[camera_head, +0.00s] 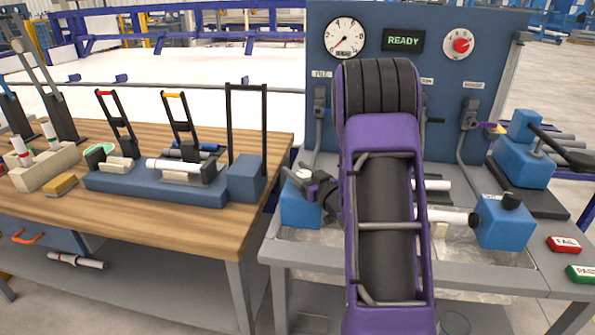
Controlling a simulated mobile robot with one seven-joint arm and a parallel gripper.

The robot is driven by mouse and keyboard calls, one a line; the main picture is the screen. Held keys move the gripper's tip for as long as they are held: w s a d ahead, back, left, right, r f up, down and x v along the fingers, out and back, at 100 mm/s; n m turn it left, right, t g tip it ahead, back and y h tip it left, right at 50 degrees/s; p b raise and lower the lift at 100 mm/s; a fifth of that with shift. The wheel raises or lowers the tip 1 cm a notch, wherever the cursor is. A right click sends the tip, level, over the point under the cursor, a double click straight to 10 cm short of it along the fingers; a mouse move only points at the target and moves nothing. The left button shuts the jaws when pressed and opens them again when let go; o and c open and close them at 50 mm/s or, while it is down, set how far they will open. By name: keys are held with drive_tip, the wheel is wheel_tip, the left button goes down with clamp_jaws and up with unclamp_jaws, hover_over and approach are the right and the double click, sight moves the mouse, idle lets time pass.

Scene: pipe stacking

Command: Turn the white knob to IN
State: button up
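A small white round piece, which looks like the white knob (303,173), sits on top of the left blue block (300,212) on the grey bench. Any IN marking is too small to read. My gripper (312,185) is at this block, just right of and very close to the white piece. I cannot tell whether it touches it. The fingers are small and dark, and their gap is not clear. My purple arm covers the middle of the bench and part of the blue panel.
The blue panel (440,110) behind carries a gauge (343,38), a READY display (403,40) and a red-centred dial (460,43). A white pipe (450,217) meets the right blue block (505,222). A wooden table (200,220) with fixtures stands left.

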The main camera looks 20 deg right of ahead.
clamp_jaws()
